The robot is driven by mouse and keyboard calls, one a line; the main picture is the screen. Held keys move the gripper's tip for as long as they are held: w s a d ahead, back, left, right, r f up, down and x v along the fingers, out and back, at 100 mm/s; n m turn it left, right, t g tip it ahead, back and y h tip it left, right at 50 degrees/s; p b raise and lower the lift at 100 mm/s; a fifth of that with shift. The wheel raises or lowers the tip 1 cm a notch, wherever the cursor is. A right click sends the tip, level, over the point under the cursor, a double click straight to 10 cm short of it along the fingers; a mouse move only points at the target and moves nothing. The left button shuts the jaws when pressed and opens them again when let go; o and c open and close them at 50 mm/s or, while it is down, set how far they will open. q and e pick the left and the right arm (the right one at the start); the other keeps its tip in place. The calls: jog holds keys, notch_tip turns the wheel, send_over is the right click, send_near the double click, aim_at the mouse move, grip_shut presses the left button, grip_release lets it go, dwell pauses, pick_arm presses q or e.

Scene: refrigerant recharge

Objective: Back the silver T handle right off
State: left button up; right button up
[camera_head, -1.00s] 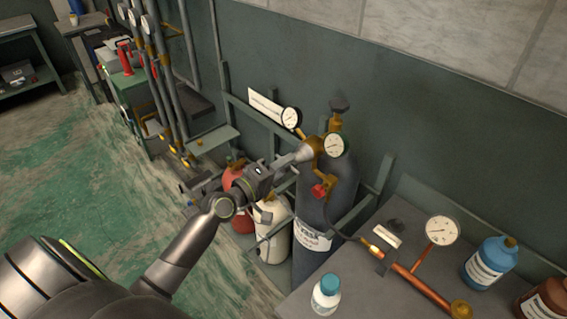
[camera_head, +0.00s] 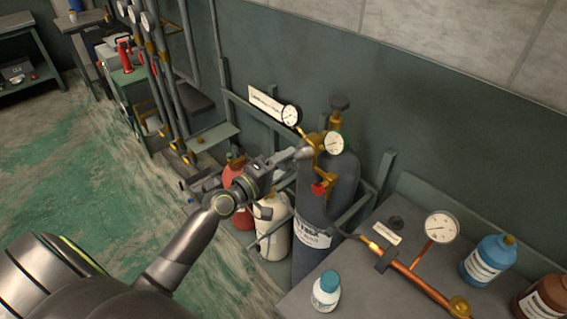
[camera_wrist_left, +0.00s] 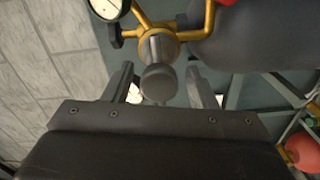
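The silver T handle (camera_wrist_left: 158,82) sticks out from the front of the brass regulator (camera_wrist_left: 158,44) in the left wrist view. Its rounded grey end points at the camera. My left gripper (camera_wrist_left: 162,86) is open, with one finger on each side of the handle and a gap showing on both sides. In the head view the left gripper (camera_head: 286,162) is at the regulator (camera_head: 322,158) on the dark grey cylinder (camera_head: 326,215), and the handle (camera_head: 302,151) shows just past it. My right gripper is not in view.
Two gauges (camera_head: 291,115) (camera_head: 333,143) and a red knob (camera_head: 319,188) sit close around the regulator. A cream cylinder (camera_head: 276,235) and a red one (camera_head: 238,190) stand below the arm. A bench (camera_head: 360,290) with bottles and copper piping is at the right.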

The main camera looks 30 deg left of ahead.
pick_arm(q)
jog(key=shift+s, duration=0.1)
jog(key=b+v, duration=0.4)
jog(key=v, duration=1.3)
jog(key=shift+b, duration=0.3)
jog(key=shift+a, duration=0.1)
